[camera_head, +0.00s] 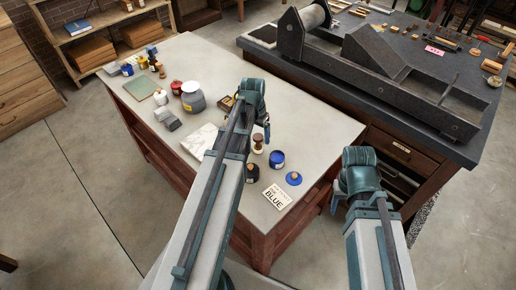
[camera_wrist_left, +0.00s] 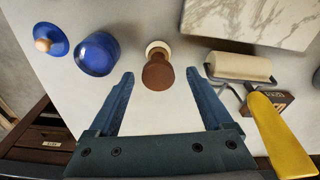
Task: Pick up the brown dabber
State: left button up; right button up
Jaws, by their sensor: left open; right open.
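The brown dabber (camera_head: 258,142) stands on the pale table in the head view, just beside my left gripper (camera_head: 266,128). In the left wrist view the dabber (camera_wrist_left: 158,70) shows its brown wooden handle toward the camera, with a pale round pad behind it. My left gripper (camera_wrist_left: 161,80) is open in that view, with one finger on each side of the dabber's handle and a visible gap on both sides. My right gripper (camera_head: 337,204) is open and empty beside the table's right edge, partly hidden by its own wrist.
A blue jar (camera_wrist_left: 97,54) and a blue lid with a wooden knob (camera_wrist_left: 45,42) lie left of the dabber in the wrist view. A roller (camera_wrist_left: 240,67) with a yellow handle and a marble slab (camera_wrist_left: 262,18) are to the right. A BLUE card (camera_head: 277,196) lies near the table edge.

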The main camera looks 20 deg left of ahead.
aim_at(259, 143)
pick_arm(q)
jog(key=shift+w+d+f+b, duration=0.1)
jog(key=shift+w+f+b, duration=0.05)
jog(key=shift+f+b, duration=2.5)
pick_arm(e)
notch_tip(259, 143, down, 5)
jog(key=shift+f, duration=0.1)
pick_arm(q)
grip_shut()
jog(key=shift+r, duration=0.15)
